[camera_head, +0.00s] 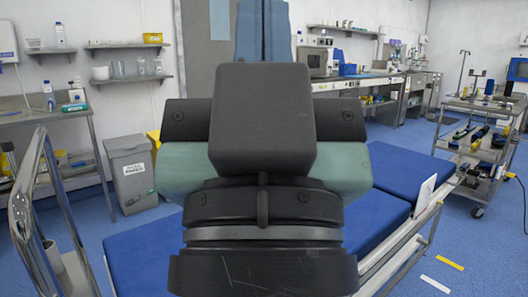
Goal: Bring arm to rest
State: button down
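My arm's dark end fills the middle of the head view, raised in front of the camera. My gripper (262,122) is seen from behind as a thick dark block with a dark bar on each side. Its fingers are hidden, so I cannot tell if it is open or holds anything. A pale green object (353,168) shows on both sides behind it; its middle is hidden and I cannot tell whether it touches the gripper. The blue operating table (405,170) lies behind and below, partly covered by my arm.
A metal rail frame (78,235) stands at the left, near a grey bin (132,172) and a side table (42,117). A steel trolley (480,140) with items stands at the right. Blue floor is open at the lower right. Counters and shelves line the back wall.

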notch_tip(320, 180, up, 34)
jog(key=p, duration=3.1)
jog(key=shift+w, duration=0.1)
